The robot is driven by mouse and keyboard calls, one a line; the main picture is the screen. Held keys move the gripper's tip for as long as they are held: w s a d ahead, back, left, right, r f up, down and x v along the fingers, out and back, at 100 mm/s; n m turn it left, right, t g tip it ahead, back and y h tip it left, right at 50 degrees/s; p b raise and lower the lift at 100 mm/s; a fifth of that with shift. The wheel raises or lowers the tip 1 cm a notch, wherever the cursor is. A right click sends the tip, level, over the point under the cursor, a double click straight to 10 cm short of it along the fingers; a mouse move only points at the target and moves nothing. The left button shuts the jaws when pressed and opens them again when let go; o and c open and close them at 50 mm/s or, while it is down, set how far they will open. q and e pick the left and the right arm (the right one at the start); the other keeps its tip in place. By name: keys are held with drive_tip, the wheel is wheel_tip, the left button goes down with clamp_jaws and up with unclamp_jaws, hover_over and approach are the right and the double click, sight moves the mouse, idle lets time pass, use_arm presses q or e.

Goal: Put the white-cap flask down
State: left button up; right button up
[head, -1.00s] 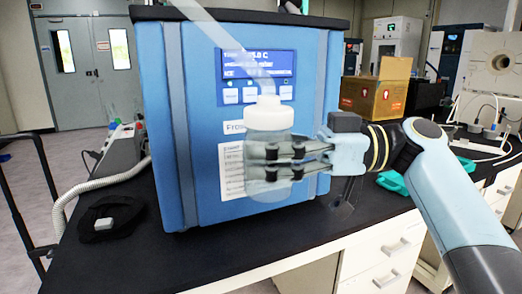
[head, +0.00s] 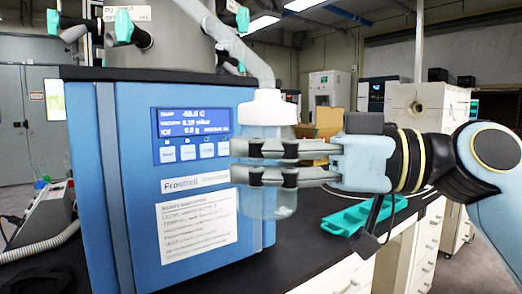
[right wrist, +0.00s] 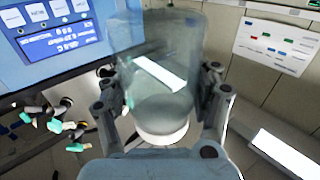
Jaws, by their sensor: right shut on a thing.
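The white-cap flask (head: 268,203) is a clear vessel with a white cap (head: 270,107), upright in front of the right part of the blue freeze dryer (head: 150,258). A grey tube runs down to its cap from above. My right gripper (head: 240,163) comes in from the right and is shut around the flask body. In the right wrist view the clear flask (right wrist: 165,85) sits between both fingers (right wrist: 165,100), with its white cap toward the bottom of the picture. My left gripper does not show.
The dark bench top (head: 300,243) has free room right of the dryer. A teal tray (head: 365,215) lies there behind my arm, with a cardboard box (head: 318,130) farther back. Teal-handled valves (head: 124,28) stick out above the dryer.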

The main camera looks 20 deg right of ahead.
drive_tip(key=shift+w+a+f+n+g+y, duration=0.25)
drive_tip(key=shift+w+a+f+n+g, duration=0.95)
drive_tip(key=shift+f+n+g, duration=2.2)
drive_tip(key=shift+w+a+f+n+g+y, duration=0.25)
drive_tip(key=shift+w+a+f+n+g, duration=1.45)
drive_tip(key=shift+g, duration=3.3)
drive_tip(key=s+d+f+m+t+y, duration=0.1)
drive_tip(key=s+d+f+m+t, duration=0.3)
drive_tip(key=f, duration=0.6)
drive_tip(key=s+d+f+m+t, duration=0.2)
drive_tip(key=s+d+f+t, duration=0.4)
drive_tip(key=f, duration=0.3)
drive_tip(key=w+d+r+m+t+h, duration=0.2)
drive_tip(key=d+r+m+t+h, duration=0.1)
drive_tip(key=r, duration=0.6)
drive_tip(key=w+d+r+m+t+h, duration=0.3)
drive_tip(key=r+m+t+h, duration=0.2)
drive_tip(key=r+m+t, duration=0.2)
wheel_tip(320, 180, up, 2)
drive_tip(key=t, duration=0.3)
drive_tip(key=shift+w+h, duration=0.3)
drive_tip(key=shift+w, duration=0.05)
drive_tip(key=shift+d+r, duration=0.1)
drive_tip(key=shift+d, duration=0.05)
